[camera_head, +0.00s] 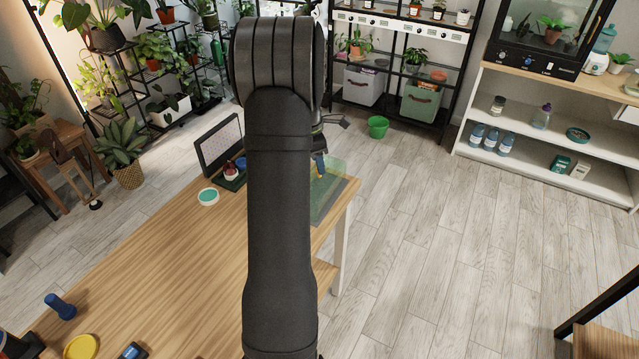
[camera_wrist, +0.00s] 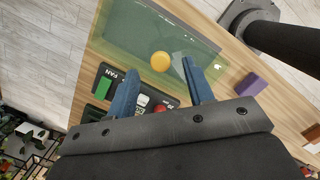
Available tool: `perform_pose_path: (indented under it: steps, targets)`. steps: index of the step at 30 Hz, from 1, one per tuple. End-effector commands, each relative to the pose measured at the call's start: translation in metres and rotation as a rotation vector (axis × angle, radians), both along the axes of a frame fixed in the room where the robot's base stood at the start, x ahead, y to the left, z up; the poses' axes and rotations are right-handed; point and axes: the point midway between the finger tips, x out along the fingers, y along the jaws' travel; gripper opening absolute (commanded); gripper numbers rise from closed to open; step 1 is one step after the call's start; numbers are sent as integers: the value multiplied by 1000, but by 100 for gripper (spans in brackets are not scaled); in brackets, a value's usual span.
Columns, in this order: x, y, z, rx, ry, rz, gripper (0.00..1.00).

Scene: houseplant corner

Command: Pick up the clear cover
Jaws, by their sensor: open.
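The clear cover (camera_wrist: 128,55) is a see-through, green-tinted piece at the top of the wrist view. A round orange-yellow knob (camera_wrist: 160,61) shows at it. In the head view the cover (camera_head: 335,170) is at the far right end of the wooden table, partly hidden by my arm. My gripper (camera_wrist: 160,67) is open, with its two blue fingers apart. In the wrist view the knob appears between the fingertips; I cannot tell whether they are level with it. In the head view one blue fingertip of my gripper (camera_head: 320,165) shows beside the cover.
A dark panel marked FAN (camera_wrist: 110,82), with green and red buttons, is beside the cover. A purple block (camera_wrist: 252,84) lies to the right.

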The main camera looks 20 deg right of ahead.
Motion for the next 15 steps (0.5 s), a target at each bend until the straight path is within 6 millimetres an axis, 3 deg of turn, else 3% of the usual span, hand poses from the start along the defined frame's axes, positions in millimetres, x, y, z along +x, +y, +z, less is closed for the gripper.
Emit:
perform_pose_path:
  steps: [6, 13, 15]
  targets:
    - [0, -4, -25, 0, 0, -1, 48]
    - [0, -4, -27, 0, -1, 0, 48]
    - [0, -4, -27, 0, -1, 0, 38]
